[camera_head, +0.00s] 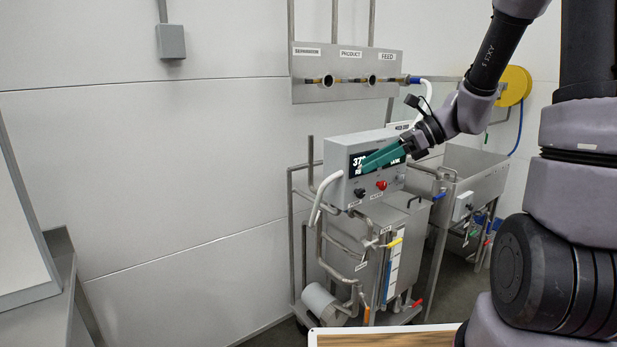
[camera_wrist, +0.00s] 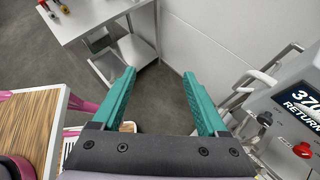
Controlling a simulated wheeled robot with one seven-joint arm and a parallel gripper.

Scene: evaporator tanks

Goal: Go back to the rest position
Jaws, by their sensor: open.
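My gripper (camera_head: 366,161) has teal fingers and is in the air in front of the grey control box (camera_head: 339,160), covering part of its display in the head view. In the wrist view my gripper (camera_wrist: 160,95) is open, with nothing between its two fingers. The control box shows at the right of the wrist view (camera_wrist: 292,100), with its display reading "370" and "RETURN" and a red knob below. In the head view the display is partly hidden by the fingers.
A steel panel (camera_head: 345,66) with labelled ports is on the wall. A sink-like steel tank (camera_head: 470,175) stands right of the evaporator frame. A steel table (camera_wrist: 100,14) is ahead in the wrist view; a wooden-topped surface (camera_wrist: 28,125) is at left. Grey floor lies between.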

